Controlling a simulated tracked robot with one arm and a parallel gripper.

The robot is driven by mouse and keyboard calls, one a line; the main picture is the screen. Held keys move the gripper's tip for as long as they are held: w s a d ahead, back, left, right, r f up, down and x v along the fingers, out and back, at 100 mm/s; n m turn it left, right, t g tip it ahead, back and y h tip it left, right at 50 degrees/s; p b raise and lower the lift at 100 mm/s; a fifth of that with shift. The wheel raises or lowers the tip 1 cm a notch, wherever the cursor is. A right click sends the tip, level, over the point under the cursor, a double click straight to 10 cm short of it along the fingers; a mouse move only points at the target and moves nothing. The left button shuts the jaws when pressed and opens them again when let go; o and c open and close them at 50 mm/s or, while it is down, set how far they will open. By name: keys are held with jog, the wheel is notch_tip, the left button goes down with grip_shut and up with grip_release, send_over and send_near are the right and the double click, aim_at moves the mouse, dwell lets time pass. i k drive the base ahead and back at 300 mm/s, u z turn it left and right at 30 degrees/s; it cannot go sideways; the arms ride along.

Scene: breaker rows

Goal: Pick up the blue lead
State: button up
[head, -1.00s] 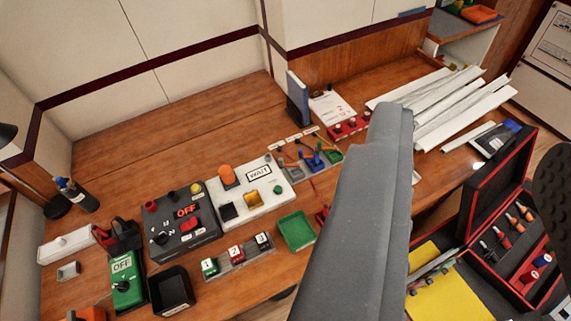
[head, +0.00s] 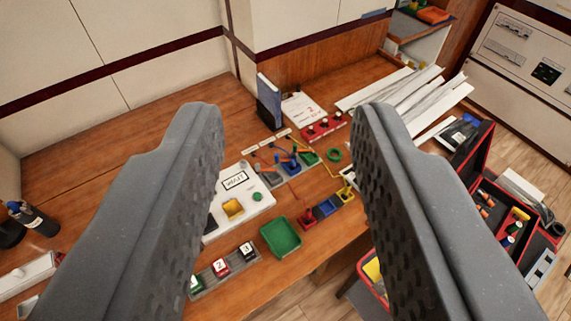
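The blue lead (head: 290,163) appears as a small blue plug, with what looks like a thin cable, in a row of coloured sockets on the wooden bench. It sits between a grey socket piece (head: 270,178) and a green one (head: 308,157). Thin orange and blue cables rise near it; which cable belongs to which plug is too small to tell. My gripper (head: 290,112) is open and empty, its two dark grey fingers wide apart in the foreground. The lead shows in the gap between the fingers, farther off and not touched.
A green tray (head: 281,238) and a row of red, blue and yellow blocks (head: 327,206) lie nearer. A white WAIT panel (head: 240,196) is left of the lead. White strips (head: 410,98) and a red case (head: 474,150) are right.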

aim_at(294, 158)
jog(key=i, duration=0.95)
jog(key=z, duration=0.05)
